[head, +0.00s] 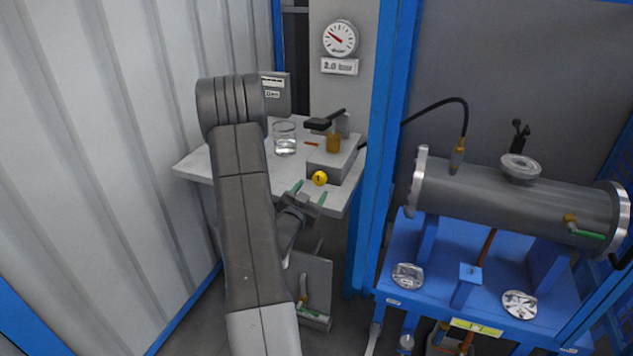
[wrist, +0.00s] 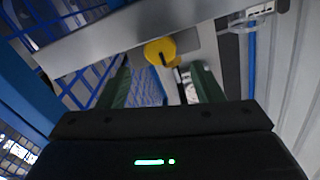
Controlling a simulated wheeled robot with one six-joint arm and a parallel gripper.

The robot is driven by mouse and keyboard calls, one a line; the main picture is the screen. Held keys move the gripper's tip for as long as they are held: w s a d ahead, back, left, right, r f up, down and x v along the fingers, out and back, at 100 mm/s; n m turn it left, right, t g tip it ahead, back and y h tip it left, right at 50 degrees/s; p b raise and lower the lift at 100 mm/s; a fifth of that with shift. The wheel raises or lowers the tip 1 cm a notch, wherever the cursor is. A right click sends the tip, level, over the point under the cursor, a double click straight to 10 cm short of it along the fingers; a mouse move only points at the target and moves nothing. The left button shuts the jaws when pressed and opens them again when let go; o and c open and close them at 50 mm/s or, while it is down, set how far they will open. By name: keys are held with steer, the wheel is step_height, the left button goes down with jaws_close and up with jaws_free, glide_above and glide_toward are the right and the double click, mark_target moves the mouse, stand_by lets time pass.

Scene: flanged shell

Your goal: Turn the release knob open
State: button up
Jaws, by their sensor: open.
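The release knob (head: 319,178) is a small round yellow knob with a dark mark, on the front of the grey pump block (head: 345,163) on the shelf. In the wrist view the yellow knob (wrist: 158,50) lies just beyond the fingertips, roughly midway between them. My gripper (head: 309,194) is open and empty, with green fingers, just below and in front of the knob. In the wrist view my gripper (wrist: 164,72) has one finger on each side of the knob's line, apart from it. Whether a fingertip touches the knob cannot be told.
A glass of clear liquid (head: 285,138) stands left of the pump on the shelf (head: 200,163). The black pump lever (head: 325,123) juts above the block. A gauge (head: 340,39) hangs above a "2.0 bar" plate. A blue post (head: 385,150) and grey flanged shell (head: 510,200) stand right.

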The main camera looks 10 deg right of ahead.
mark_target(319, 180)
steer(key=shift+x, duration=2.4)
steer(key=c, duration=1)
